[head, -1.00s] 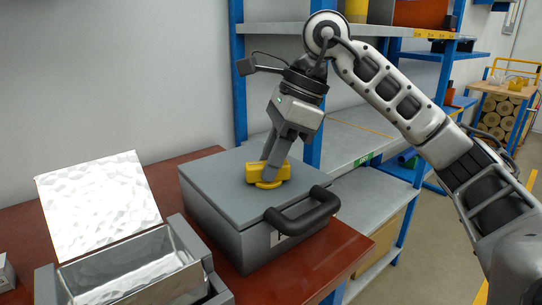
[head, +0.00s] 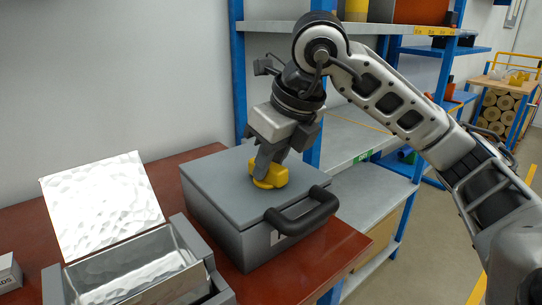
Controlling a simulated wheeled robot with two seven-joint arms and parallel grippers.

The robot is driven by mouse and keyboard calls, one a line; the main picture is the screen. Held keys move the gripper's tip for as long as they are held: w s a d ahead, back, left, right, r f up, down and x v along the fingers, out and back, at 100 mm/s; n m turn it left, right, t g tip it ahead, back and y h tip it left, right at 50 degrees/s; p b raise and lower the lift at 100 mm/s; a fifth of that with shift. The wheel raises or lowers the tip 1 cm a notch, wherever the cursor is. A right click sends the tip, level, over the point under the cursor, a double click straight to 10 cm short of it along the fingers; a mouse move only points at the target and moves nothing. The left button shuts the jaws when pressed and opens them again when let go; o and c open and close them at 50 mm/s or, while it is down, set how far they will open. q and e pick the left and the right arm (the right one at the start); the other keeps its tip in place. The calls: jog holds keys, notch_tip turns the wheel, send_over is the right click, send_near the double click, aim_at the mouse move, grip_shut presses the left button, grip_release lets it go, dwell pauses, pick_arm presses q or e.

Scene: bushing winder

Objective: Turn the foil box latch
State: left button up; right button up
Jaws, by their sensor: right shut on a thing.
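The foil box (head: 222,195) is a closed grey case with a flat lid and a black handle (head: 303,211) on its front. It sits on the red-brown table. The yellow latch (head: 277,178) is a knob on a round yellow base on top of the lid. My right gripper (head: 265,172) comes down from above, tilted, and is shut on the yellow latch. Its fingers hide part of the knob. My left gripper is not in view.
An open metal box (head: 140,270) with a raised, dimpled shiny lid (head: 102,205) stands left of the case. A small grey box (head: 9,272) is at the left edge. Blue-framed shelves (head: 345,140) stand behind and right. Bare table (head: 300,262) shows at the front right.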

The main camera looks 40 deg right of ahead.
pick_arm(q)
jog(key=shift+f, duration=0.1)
pick_arm(e)
jog(key=shift+m+h, duration=0.4)
jog(key=shift+m, duration=0.5)
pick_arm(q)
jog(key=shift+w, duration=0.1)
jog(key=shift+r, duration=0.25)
pick_arm(e)
jog(key=o, duration=1)
pick_arm(q)
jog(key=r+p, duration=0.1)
jog(key=p, duration=0.1)
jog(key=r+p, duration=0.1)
jog(key=p, duration=0.2)
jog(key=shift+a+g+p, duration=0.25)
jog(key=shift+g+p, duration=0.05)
jog(key=shift+p, duration=0.05)
pick_arm(e)
jog(key=v, duration=1.6)
jog(key=shift+s+a, duration=0.1)
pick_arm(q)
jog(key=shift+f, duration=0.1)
